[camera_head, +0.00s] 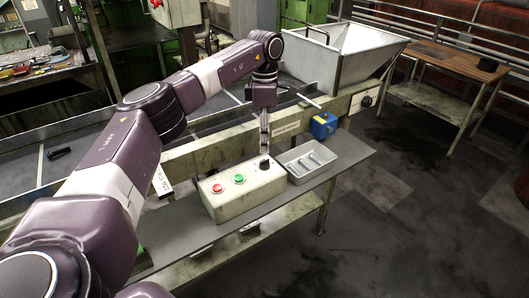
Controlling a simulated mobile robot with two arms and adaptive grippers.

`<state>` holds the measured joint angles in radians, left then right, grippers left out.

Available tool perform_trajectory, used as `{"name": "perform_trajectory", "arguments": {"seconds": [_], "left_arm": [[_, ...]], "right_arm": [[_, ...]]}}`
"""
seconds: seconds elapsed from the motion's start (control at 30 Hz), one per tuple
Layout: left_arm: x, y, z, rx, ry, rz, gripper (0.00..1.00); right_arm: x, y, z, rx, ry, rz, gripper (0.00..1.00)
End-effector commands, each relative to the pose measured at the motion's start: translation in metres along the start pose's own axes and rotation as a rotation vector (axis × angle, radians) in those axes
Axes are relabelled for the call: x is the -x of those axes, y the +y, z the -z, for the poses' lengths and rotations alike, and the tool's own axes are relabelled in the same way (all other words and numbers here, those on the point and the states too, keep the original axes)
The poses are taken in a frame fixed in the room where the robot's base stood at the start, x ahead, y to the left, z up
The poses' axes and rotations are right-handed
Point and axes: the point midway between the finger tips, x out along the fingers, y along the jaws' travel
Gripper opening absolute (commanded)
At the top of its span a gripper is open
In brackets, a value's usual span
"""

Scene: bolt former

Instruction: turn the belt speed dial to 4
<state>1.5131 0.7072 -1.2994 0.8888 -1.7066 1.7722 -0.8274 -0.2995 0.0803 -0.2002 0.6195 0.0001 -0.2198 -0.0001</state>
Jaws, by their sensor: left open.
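A pale control box (243,197) sits on the grey shelf in front of the conveyor, with a red button (217,188), a green button (239,178) and a black knob (264,164) at its right end. My left gripper (265,152) points down right over this knob; its fingers are open, and I cannot tell whether they touch the knob. The knob's scale and pointer are too small to read. Another dark round dial (366,101) on a light plate is on the conveyor frame at right, away from the gripper. My right gripper is not in view.
A grey metal tray (311,159) with several bolt-like parts stands just right of the box. A blue box (323,126) is mounted on the conveyor frame behind it. A large metal hopper (340,62) stands at the back. The shelf's right end (352,150) is clear.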

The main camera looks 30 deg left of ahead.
Motion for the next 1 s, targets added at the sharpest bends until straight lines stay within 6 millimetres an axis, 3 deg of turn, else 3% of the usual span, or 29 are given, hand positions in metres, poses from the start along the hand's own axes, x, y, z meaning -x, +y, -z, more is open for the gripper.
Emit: {"name": "perform_trajectory", "arguments": {"seconds": [0.1,0.33,0.9,1.0], "left_arm": [[0.024,0.001,0.000,0.002,-0.002,-0.002,0.41],[0.046,0.001,0.000,0.001,0.000,-0.001,0.41],[0.048,0.000,0.000,0.001,0.000,0.000,0.41],[0.041,-0.001,-0.010,-0.012,-0.018,0.001,0.41]], "right_arm": [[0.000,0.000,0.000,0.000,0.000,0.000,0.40],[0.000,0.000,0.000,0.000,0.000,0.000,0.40],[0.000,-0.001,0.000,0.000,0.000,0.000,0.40],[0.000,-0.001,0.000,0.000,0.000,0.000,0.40]]}}
